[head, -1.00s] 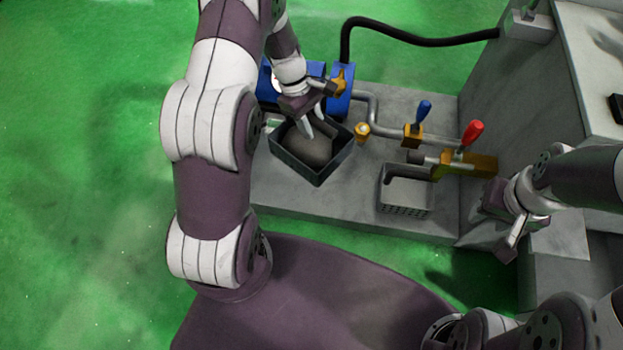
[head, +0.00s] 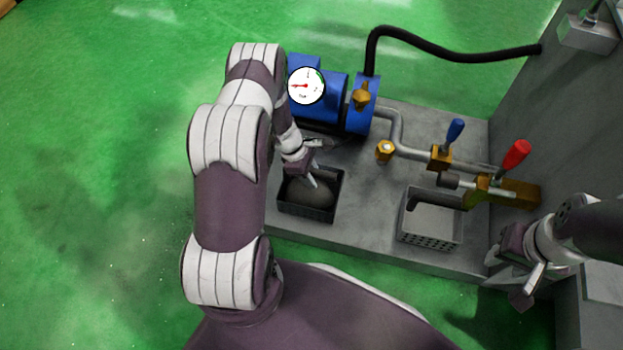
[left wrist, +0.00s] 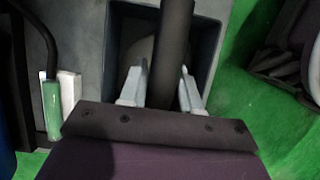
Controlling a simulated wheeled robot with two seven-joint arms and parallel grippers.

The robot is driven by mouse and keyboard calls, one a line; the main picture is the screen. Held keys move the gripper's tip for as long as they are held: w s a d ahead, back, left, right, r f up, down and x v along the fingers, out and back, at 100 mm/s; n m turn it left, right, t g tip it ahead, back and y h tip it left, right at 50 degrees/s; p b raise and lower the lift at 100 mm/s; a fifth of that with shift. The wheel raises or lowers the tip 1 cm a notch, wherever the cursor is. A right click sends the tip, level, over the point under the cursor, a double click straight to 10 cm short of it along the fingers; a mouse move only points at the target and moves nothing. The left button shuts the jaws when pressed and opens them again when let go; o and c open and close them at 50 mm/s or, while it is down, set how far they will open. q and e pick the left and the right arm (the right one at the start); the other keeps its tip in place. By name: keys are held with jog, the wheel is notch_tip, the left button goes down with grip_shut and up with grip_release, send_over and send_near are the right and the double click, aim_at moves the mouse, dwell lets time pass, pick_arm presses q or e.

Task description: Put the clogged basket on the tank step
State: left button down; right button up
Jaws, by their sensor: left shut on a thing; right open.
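The dark clogged basket (head: 294,207) holds a grey rounded mass. It is at the left front part of the grey tank top (head: 370,235) in the head view, low over or on that surface; I cannot tell whether it touches. My left gripper (head: 314,182) reaches down into it from above and is shut on it. In the left wrist view, the fingers of my left gripper (left wrist: 162,82) are on either side of a dark bar (left wrist: 174,40), with the basket wall (left wrist: 208,50) beneath. My right gripper (head: 518,278) is open and empty at the right.
A light grey perforated basket (head: 430,234) stands under a spout at the right. Pipework with a blue lever (head: 454,130) and a red lever (head: 515,154) lies behind it. A blue pump with a gauge (head: 306,86) stands behind the clogged basket. Green floor lies left.

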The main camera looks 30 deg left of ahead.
pick_arm(q)
jog(key=shift+w+r, duration=0.1)
jog(key=shift+r, duration=0.05)
jog(key=c, duration=0.8)
grip_release()
jog(key=p+v, duration=0.6)
jog(key=v, duration=0.6)
jog(key=shift+d+r+p, duration=0.1)
jog(key=shift+p, duration=0.25)
jog(key=s+d+r+m+y, duration=0.1)
jog(key=s+d+r+m, duration=0.3)
jog(key=r+m, duration=0.3)
jog(key=s+d+r+m+y, duration=0.2)
jog(key=s+d+r+m, duration=0.2)
jog(key=r+m, duration=0.3)
jog(key=s+d+r+m+y, duration=0.1)
jog(key=s+d+r+m, duration=0.3)
jog(key=r+m, duration=0.3)
jog(key=shift+s+d+r, duration=0.35)
jog(key=shift+d+r, duration=0.05)
jog(key=shift+r, duration=0.3)
